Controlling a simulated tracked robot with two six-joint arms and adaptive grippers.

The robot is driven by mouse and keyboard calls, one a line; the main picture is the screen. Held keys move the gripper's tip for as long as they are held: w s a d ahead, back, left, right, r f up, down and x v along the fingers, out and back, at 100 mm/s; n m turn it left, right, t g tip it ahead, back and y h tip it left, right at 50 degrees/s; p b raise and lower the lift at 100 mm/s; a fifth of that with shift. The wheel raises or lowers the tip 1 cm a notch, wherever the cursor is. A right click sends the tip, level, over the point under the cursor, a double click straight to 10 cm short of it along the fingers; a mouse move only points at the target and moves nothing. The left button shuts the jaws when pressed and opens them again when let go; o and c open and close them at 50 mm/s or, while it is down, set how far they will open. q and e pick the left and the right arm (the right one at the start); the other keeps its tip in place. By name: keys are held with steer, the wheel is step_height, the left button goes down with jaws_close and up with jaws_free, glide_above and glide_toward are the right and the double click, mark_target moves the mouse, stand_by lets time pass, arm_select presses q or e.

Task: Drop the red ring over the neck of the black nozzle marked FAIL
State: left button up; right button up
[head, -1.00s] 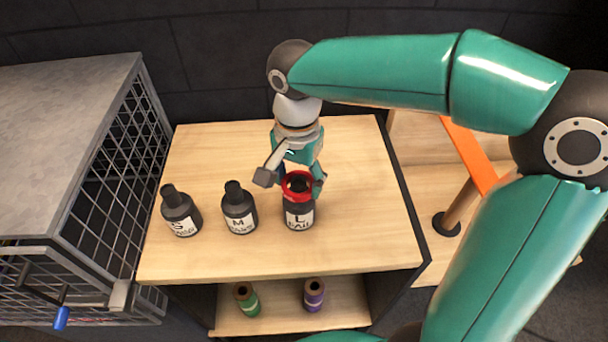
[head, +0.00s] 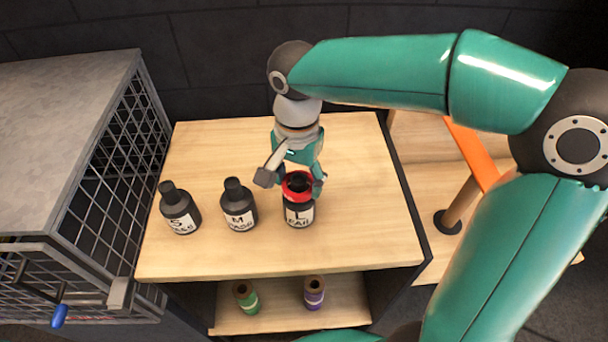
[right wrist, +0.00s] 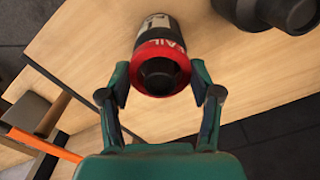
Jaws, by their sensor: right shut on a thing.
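The black nozzle marked L FAIL (head: 300,217) stands upright on the wooden table top, rightmost of three nozzles. The red ring (head: 293,196) is around its neck, low near the shoulder, and the black neck tip shows through it. The right wrist view also shows the red ring (right wrist: 161,49) around the neck of the FAIL nozzle (right wrist: 158,24). My right gripper (head: 292,182) is shut on the red ring, one finger at each side of it. Whether the ring rests on the shoulder is hard to tell. My left gripper is not in view.
Nozzles marked M (head: 239,208) and S (head: 180,210) stand to the left. A green spool (head: 246,300) and a purple spool (head: 314,294) stand on the shelf below. A wire cage (head: 120,150) borders the table's left. The table's front strip is clear.

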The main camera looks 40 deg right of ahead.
steer(key=o, duration=1)
steer(key=shift+r, duration=0.1)
step_height(320, 180, up, 12)
steer(key=shift+f, duration=0.15)
